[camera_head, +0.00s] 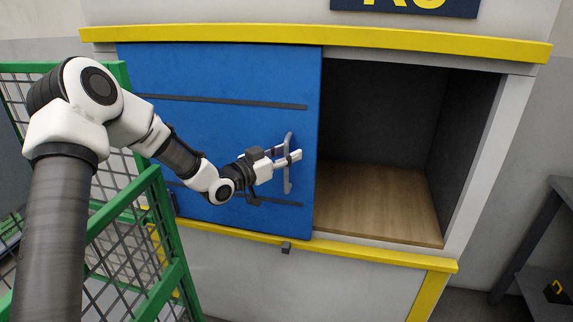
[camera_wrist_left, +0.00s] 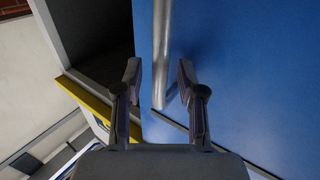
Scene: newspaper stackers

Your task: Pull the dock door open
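The blue dock door (camera_head: 230,80) covers the left part of the opening, and its right part stands open. An upright grey bar handle (camera_head: 288,178) is fixed near the door's right edge. My left gripper (camera_head: 290,157) is at this handle. In the left wrist view the handle (camera_wrist_left: 162,45) runs between the two spread fingers of the left gripper (camera_wrist_left: 159,78), with a gap visible on each side. The blue door (camera_wrist_left: 250,70) fills the right of that view. My right gripper is not in view.
The open bay (camera_head: 375,205) has a bare wooden floor. A yellow beam (camera_head: 330,40) runs above it and a yellow sill (camera_head: 380,257) below. A green mesh fence (camera_head: 130,215) stands close on the left. A dark table (camera_head: 545,225) stands at the right.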

